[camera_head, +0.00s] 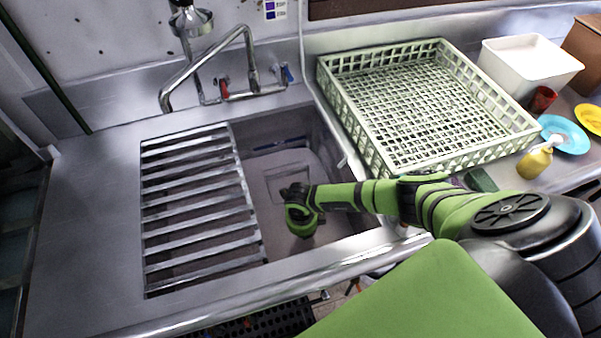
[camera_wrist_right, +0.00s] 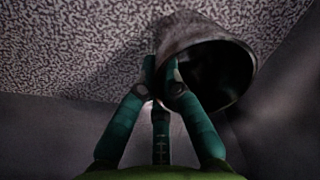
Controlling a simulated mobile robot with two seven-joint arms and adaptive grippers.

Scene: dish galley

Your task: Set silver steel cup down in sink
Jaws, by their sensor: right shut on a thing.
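The sink basin (camera_head: 325,165) is the steel well at the middle of the head view, with a slatted rack over its left part. My right gripper (camera_head: 297,196) reaches down into the open part of this sink from the right. In the right wrist view my right gripper (camera_wrist_right: 161,82) is shut on the wall of the silver steel cup (camera_wrist_right: 190,32), which looks dark grey there. The cup is tilted, its dark open mouth facing the lower right. I cannot make out the cup in the head view, nor tell whether it touches the sink floor. My left gripper is not in view.
The slatted steel rack (camera_head: 196,195) lies left of my gripper. A faucet (camera_head: 215,70) stands behind the sink.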

